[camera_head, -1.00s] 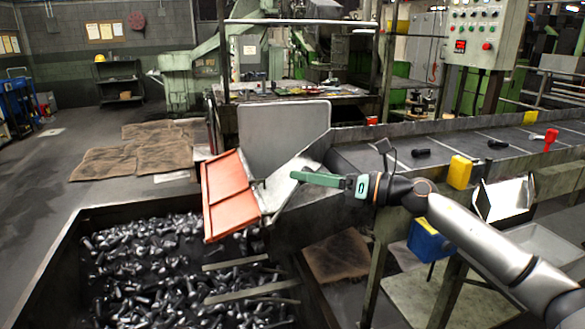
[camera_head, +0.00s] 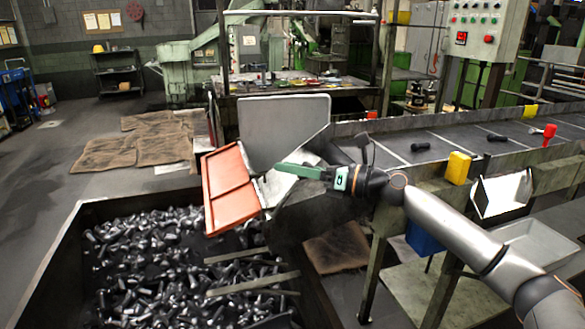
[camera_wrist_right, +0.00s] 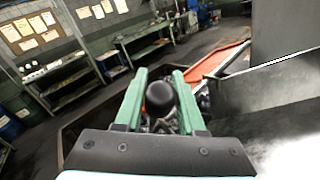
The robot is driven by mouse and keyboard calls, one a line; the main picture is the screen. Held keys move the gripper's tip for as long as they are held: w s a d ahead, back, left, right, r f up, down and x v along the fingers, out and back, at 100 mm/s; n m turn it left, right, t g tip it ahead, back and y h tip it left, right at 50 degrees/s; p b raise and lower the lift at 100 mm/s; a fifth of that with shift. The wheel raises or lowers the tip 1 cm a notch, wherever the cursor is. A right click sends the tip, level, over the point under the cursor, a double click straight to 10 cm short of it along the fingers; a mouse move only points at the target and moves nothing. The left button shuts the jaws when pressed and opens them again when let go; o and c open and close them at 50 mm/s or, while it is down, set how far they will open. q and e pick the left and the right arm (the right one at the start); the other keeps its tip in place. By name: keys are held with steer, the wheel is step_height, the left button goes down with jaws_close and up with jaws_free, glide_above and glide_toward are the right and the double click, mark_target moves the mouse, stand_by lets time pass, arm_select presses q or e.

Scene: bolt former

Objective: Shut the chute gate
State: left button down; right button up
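The orange-red chute gate (camera_head: 228,189) stands tilted at the left end of the chute (camera_head: 285,188), over the bolt bin. It also shows in the right wrist view (camera_wrist_right: 221,61). My right gripper (camera_head: 279,168) has green fingers pointing left, close to the gate's upper right side. In the right wrist view my right gripper (camera_wrist_right: 160,73) is open, with a gap between its fingers. A round black knob (camera_wrist_right: 160,98) shows in that gap; I cannot tell whether the fingers touch it. The knob is hidden in the head view. My left gripper is not in view.
A bin (camera_head: 62,258) full of bolts lies below the gate. A grey upright panel (camera_head: 284,133) stands behind the chute. A conveyor (camera_head: 450,143) with a yellow block (camera_head: 457,168) runs right. A thin dark lever (camera_head: 363,145) rises near my wrist.

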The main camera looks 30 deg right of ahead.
jaws_close()
stand_by(1.0)
